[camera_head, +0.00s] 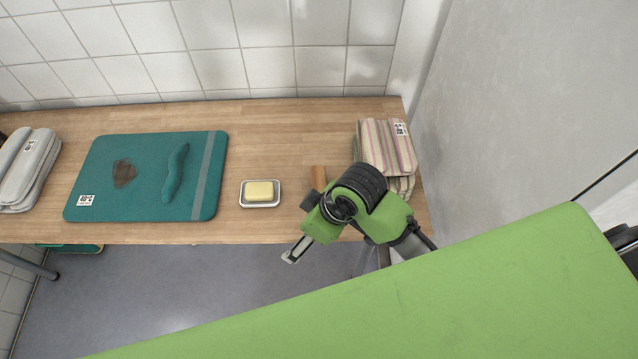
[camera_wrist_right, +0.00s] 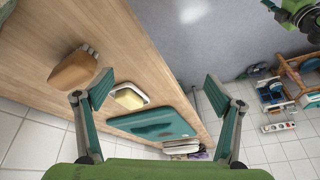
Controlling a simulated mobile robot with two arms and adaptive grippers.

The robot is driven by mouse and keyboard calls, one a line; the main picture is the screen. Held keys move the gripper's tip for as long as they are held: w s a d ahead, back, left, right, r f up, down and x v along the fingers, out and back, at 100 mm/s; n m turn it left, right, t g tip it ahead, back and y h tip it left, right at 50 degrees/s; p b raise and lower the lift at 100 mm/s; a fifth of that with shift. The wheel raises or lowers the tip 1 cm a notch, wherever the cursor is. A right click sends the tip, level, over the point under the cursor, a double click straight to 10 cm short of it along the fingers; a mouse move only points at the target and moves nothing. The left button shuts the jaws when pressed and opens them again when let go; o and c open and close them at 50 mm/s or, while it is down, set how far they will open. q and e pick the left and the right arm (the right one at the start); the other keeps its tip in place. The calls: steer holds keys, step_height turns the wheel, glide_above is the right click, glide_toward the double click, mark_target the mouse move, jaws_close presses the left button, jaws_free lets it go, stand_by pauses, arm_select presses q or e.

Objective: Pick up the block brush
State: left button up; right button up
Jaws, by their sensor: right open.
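The block brush is a brown wooden block (camera_wrist_right: 73,71) with pale bristles on one side in the right wrist view. It lies on the wooden counter (camera_wrist_right: 110,30). In the head view only a small brown part of the brush (camera_head: 319,177) shows; my right arm hides the rest. My right gripper (camera_head: 292,252) is at the counter's front edge, in front of the brush. In the right wrist view my right gripper (camera_wrist_right: 158,90) is open with nothing held, and the brush is outside the fingers, beyond the left one. My left gripper is not in view.
A soap dish with yellow soap (camera_head: 262,203) stands left of the brush. A teal mat (camera_head: 100,160) with a folded ridge lies further left. Striped folded cloths (camera_head: 378,148) are stacked at the right, near the wall. Grey folded cloths (camera_head: 30,170) lie at the far left.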

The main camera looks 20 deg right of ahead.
steer(key=w+a+r+n+g, duration=0.1)
steer(key=w+r+n, duration=0.1)
steer(key=w+n, duration=0.3)
step_height(320, 180, up, 5)
steer(key=n+g+h, duration=0.2)
steer(key=h, duration=0.2)
glide_above(319, 180)
steer(key=f, duration=0.8)
steer(key=shift+w+a+p, duration=0.1)
steer(key=shift+w+p, duration=0.25)
steer(key=shift+p, duration=0.05)
steer(key=f, duration=0.3)
steer(key=f+p, duration=0.1)
steer(key=shift+s+f, duration=0.35)
steer(key=shift+f, duration=0.4)
steer(key=c, duration=1.2)
